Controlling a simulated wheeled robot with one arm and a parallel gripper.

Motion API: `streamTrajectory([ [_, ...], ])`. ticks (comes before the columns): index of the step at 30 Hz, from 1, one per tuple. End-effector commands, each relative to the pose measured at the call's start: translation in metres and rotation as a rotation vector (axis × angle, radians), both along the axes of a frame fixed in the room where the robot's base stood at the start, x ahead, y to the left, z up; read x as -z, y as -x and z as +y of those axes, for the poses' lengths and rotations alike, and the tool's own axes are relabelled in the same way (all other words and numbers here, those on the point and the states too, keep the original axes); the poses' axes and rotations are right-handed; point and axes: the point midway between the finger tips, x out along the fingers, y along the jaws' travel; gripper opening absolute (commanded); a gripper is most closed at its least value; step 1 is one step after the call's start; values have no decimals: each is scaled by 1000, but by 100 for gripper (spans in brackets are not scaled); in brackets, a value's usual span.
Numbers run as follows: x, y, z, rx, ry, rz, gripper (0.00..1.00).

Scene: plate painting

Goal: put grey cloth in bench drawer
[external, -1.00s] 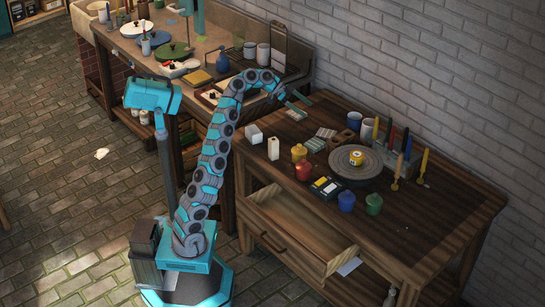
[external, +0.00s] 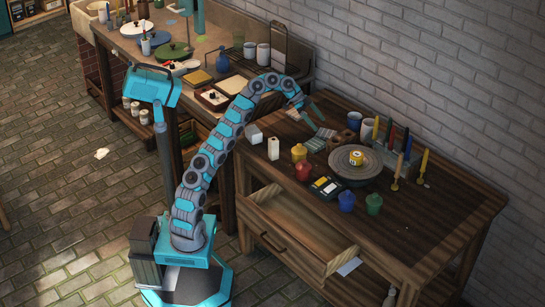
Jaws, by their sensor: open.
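A folded grey-green cloth (external: 314,144) lies flat on top of the wooden bench, left of the potter's wheel; it looks like the grey cloth. A paler piece beside it touches or overlaps it, and I cannot tell whether it is part of the same cloth. My gripper (external: 316,113) is open and empty, above the back left part of the bench, just behind the cloth and apart from it. The bench drawer (external: 300,228) is pulled out at the bench's front, and its handle (external: 272,242) shows on the drawer front. The visible drawer floor looks bare.
A white block (external: 254,134), a white bottle (external: 273,149), yellow, red, blue and green jars, and a paint box (external: 326,188) stand around the cloth and wheel (external: 356,162). The bench's right front top is clear.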

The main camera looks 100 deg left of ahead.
Motion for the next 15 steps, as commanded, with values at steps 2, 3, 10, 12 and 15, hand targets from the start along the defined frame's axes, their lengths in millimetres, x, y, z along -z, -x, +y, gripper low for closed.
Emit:
streamTrajectory([
  [2, 5, -4, -2, 0, -1, 2, 100],
  [3, 6, -5, -2, 0, -1, 2, 100],
  [10, 21, -23, -8, -1, 0, 3, 100],
  [12, 28, -29, -10, -1, 2, 5, 100],
  [15, 35, -36, -13, 0, 0, 4, 100],
])
